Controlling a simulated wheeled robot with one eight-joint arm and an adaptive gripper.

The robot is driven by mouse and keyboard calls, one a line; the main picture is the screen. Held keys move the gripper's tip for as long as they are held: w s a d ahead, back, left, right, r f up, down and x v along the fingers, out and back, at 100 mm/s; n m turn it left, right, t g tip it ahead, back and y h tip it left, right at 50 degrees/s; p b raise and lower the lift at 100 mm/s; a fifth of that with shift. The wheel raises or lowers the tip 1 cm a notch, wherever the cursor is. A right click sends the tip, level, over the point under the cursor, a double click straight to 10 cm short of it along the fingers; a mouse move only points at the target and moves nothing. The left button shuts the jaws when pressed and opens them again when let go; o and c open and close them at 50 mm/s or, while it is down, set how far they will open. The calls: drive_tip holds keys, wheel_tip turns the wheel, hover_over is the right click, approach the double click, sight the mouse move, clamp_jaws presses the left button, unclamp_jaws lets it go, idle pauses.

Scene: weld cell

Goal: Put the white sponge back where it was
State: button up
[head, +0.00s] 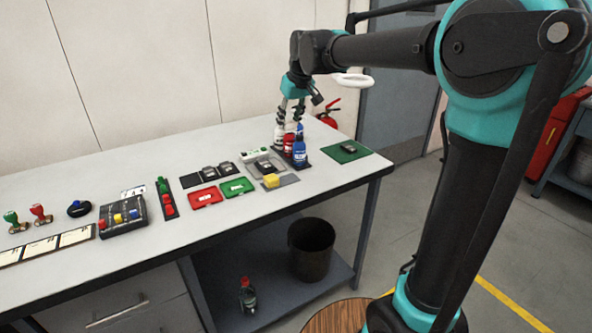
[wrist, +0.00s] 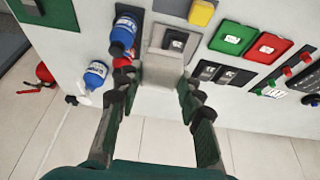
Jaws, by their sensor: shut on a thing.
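My gripper (head: 289,122) reaches down over the far right part of the bench, close to the bottles. In the wrist view my gripper (wrist: 159,84) is shut on a pale block, which I take to be the white sponge (wrist: 160,72). The block shows between the fingertips and hides part of the bench behind it. I cannot make the sponge out clearly in the head view. Beyond it is a grey mat (wrist: 160,37) with a small dark item (wrist: 174,40) on it.
A blue bottle (head: 299,151) and a red bottle (head: 289,145) stand close to the gripper. A yellow block (head: 271,181), red tray (head: 205,197) and green tray (head: 237,187) lie nearer the front. A green mat (head: 333,154) is at the right end.

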wheel_tip(320, 180, down, 19)
drive_tip(key=shift+r, duration=0.2)
idle(0.4)
drive_tip(key=o, duration=0.9)
drive_tip(key=shift+f, duration=0.1)
drive_tip(key=v, duration=1.2)
drive_tip(key=s+d+f+m+h, duration=0.1)
drive_tip(key=s+d+f+m, duration=0.1)
drive_tip(key=s+d+f, duration=0.4)
drive_tip(key=s+d+f+m, duration=0.2)
drive_tip(key=s+d+f, duration=0.4)
drive_tip(key=s+d, duration=0.3)
drive_tip(key=s+d+f+m+h, duration=0.1)
drive_tip(key=s+d+f+m, duration=0.1)
drive_tip(key=s+d+f, duration=0.4)
drive_tip(key=shift+s+d+f+m+h, duration=0.2)
drive_tip(key=shift+s+d+m+h, duration=0.15)
drive_tip(key=shift+s+d, duration=0.7)
